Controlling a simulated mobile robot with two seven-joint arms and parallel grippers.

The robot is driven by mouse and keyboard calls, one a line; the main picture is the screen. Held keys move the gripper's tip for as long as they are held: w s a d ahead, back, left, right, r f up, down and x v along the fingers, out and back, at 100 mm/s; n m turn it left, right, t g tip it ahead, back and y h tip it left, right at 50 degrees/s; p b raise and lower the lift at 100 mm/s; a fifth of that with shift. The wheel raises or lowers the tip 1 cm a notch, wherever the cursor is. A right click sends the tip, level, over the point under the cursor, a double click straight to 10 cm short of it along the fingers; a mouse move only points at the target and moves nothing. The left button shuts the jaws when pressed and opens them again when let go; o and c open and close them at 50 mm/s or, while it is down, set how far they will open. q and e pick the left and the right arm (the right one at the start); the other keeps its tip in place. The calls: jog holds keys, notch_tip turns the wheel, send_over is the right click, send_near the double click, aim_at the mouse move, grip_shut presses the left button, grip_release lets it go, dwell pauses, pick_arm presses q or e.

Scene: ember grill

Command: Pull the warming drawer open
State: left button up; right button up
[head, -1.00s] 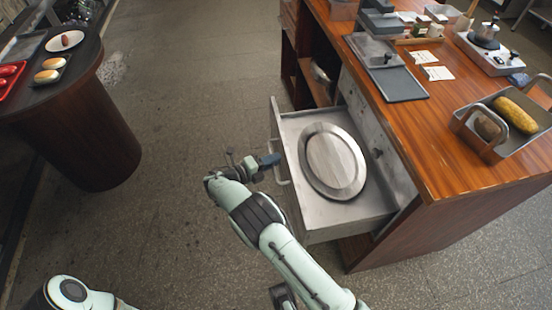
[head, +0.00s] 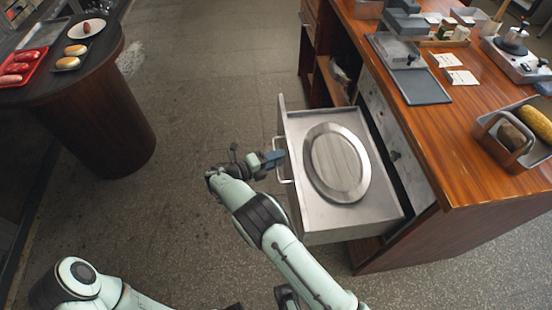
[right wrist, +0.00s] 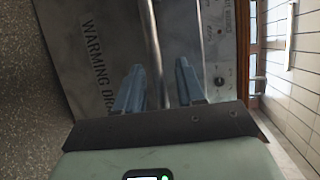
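The warming drawer (head: 345,223) is pulled well out of the wooden counter, with a round metal plate lying in it. Its front panel, lettered "WARMING DR…", fills much of the right wrist view (right wrist: 95,25). The drawer's bar handle (head: 281,150) is on the front. My right gripper (head: 276,159) is at this handle. In the right wrist view its two blue fingers (right wrist: 158,78) are apart, with the handle bar (right wrist: 152,40) running between them and visible space on both sides. My left gripper is out of view.
The counter (head: 480,170) carries a metal tray (head: 482,127) with corn and a potato, and a small stove (head: 515,60). A dark round table (head: 95,110) with plated food stands at left. The floor between is clear.

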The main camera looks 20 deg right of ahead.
jog(key=shift+a, duration=0.1)
jog(key=v, duration=1.3)
jog(key=shift+s+a, duration=0.1)
